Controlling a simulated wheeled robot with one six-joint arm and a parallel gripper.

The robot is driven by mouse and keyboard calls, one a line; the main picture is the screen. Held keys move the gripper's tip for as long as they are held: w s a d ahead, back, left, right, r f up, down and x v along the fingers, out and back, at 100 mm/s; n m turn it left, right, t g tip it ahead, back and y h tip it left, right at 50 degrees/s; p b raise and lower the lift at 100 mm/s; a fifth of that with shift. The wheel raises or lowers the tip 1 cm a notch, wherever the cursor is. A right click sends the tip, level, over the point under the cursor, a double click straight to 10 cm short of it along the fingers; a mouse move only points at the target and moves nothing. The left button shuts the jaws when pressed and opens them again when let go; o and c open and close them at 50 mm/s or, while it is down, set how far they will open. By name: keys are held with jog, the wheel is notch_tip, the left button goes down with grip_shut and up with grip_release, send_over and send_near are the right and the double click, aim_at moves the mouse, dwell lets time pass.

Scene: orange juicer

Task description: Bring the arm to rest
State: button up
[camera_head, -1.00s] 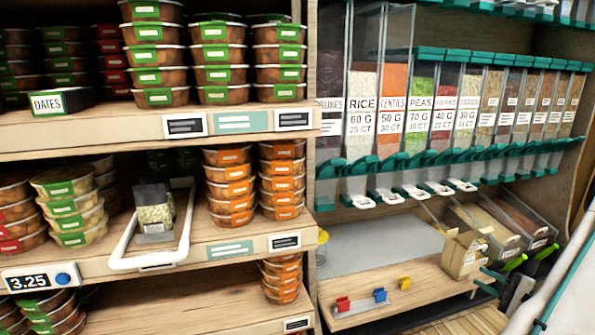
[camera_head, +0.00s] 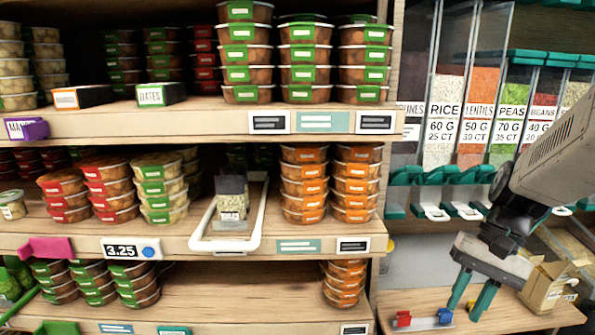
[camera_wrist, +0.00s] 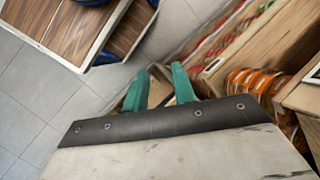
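My gripper (camera_head: 470,301) hangs at the lower right of the head view, with its teal fingers pointing down and apart. It appears in front of the low wooden board by the dispensers. In the wrist view my gripper (camera_wrist: 158,80) shows two teal fingers with a gap and no held object between them. My grey arm reaches in from the right edge of the head view and hides part of the dispensers.
Wooden shelves (camera_head: 200,124) with stacked food tubs fill the left. A white-framed tray (camera_head: 256,215) holds a small bag. Dispensers (camera_head: 443,105) and a cardboard box (camera_head: 546,285) stand at right. The wrist view shows tiled floor (camera_wrist: 40,100) and a brown panelled surface (camera_wrist: 65,22).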

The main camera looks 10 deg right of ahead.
jog(key=s+a+r+n+t+h, duration=0.1)
jog(key=s+a+r+n+h, duration=0.1)
jog(key=s+a+r+n, duration=0.1)
jog(key=s+a+r+n+t+h, duration=0.2)
jog(key=s+a+r+n, duration=0.1)
jog(key=a, duration=0.5)
jog(key=shift+r+n+h, duration=0.4)
jog(key=shift+n, duration=0.5)
